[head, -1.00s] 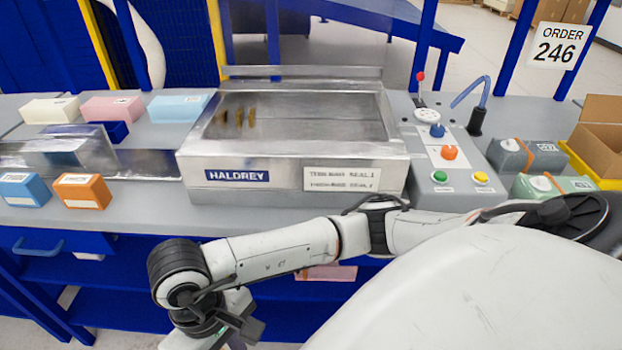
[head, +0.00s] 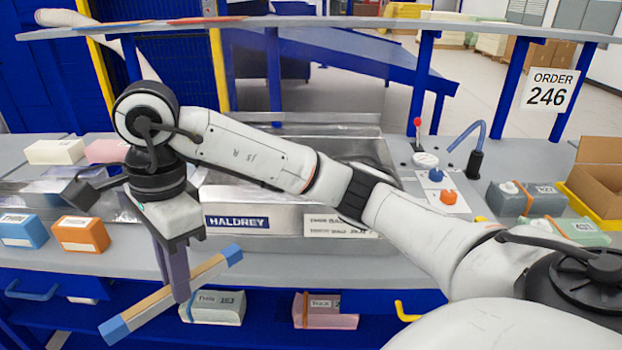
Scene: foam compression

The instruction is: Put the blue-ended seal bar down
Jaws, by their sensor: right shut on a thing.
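The blue-ended seal bar (head: 149,305) is a long tan bar with a grey strip and a blue block at each end. It hangs slantwise in the air in front of the bench edge, its near end low left and its far end up right. My right gripper (head: 180,290) points down and is shut around the middle of the bar, hiding a short part of it. My left gripper is not in view.
The steel HALDREY machine (head: 285,222) stands behind my right arm, which hides much of it. Blue (head: 22,231) and orange (head: 80,234) blocks sit on the bench at left. An overhead shelf (head: 330,24) crosses the top. Two packs (head: 212,307) (head: 325,310) lie below the bench.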

